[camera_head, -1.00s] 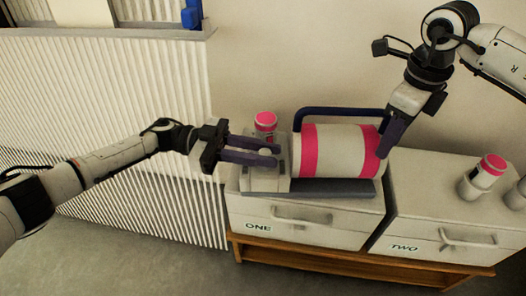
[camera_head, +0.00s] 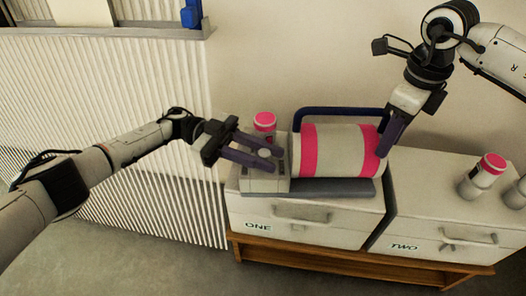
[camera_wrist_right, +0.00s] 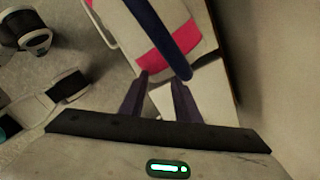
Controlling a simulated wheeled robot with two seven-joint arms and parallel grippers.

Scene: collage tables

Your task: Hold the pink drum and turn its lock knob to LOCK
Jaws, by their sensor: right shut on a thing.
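The pink drum (camera_head: 340,150), white with pink bands, lies on its side on a grey base on cabinet ONE. A dark blue handle (camera_head: 340,111) arches behind it. It also shows in the right wrist view (camera_wrist_right: 166,12). A pale round lock knob (camera_head: 264,153) is by the grey block (camera_head: 262,184) at the drum's left end. My left gripper (camera_head: 277,160) has its fingers on either side of the knob; whether they press on it is unclear. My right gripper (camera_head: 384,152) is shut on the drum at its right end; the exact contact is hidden.
A pink-topped can (camera_head: 265,122) stands behind the block, close to my left gripper. Another (camera_head: 484,172) stands on cabinet TWO (camera_head: 425,190), with a partly cut-off item at the right edge. A ribbed panel (camera_head: 110,120) is at left.

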